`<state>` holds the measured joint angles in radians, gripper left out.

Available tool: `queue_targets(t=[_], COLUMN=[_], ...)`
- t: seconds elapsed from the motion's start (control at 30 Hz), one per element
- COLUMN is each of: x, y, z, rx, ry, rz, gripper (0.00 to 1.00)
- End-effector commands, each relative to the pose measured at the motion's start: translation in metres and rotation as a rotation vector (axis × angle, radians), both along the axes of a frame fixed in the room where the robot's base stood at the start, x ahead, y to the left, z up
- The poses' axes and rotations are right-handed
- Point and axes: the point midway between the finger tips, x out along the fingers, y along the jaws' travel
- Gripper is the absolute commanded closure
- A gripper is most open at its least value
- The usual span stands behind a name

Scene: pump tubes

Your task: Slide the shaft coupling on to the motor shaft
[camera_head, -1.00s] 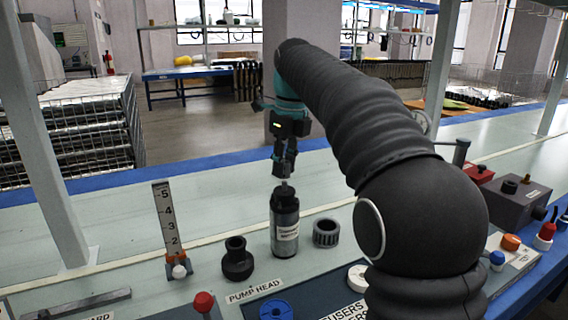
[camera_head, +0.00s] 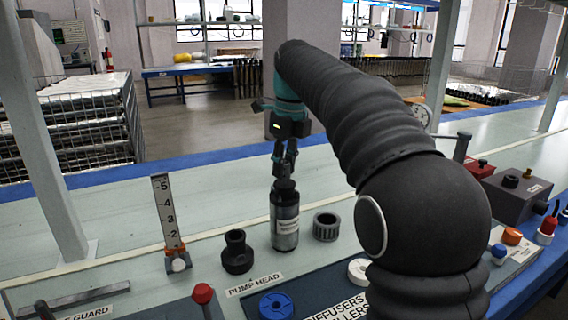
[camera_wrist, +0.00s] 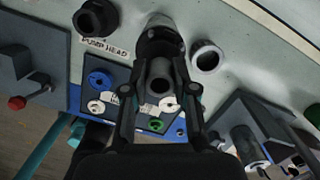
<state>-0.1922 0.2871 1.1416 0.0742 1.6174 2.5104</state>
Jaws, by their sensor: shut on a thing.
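The motor (camera_head: 285,216) is a dark cylinder with a pale label, upright on the bench; its top end (camera_wrist: 159,43) shows behind the fingertips in the wrist view. My gripper (camera_head: 284,166) is directly above the motor's top, pointing down. In the wrist view my gripper (camera_wrist: 160,72) is shut on a grey tubular coupling (camera_wrist: 161,78), its round open end facing the camera. The coupling lines up closely with the motor. The motor shaft is hidden, so I cannot tell whether the coupling is around it or just above it.
A black pump head (camera_head: 237,252) stands left of the motor and a grey ring (camera_head: 326,227) close to its right. A numbered upright scale (camera_head: 167,215) is farther left. A dark tray with a blue wheel (camera_head: 276,305) lies in front. The bench behind is clear.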

Motion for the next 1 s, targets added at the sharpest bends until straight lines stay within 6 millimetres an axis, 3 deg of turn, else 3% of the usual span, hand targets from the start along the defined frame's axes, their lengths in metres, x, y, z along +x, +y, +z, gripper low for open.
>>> queue_targets(t=[0.3, 0.33, 0.43, 0.77, 1.0], x=[0.000, 0.000, 0.000, 0.000, -0.001], y=[0.000, 0.000, 0.000, 0.000, -0.002], z=[-0.007, -0.007, -0.007, -0.006, 0.020], rx=[0.000, 0.000, 0.001, 0.000, 0.000], ry=[0.000, 0.000, -0.001, 0.000, -0.004], rz=[0.000, 0.000, 0.000, 0.000, 0.000], gripper=[1.00, 0.70, 0.45, 0.44, 0.44])
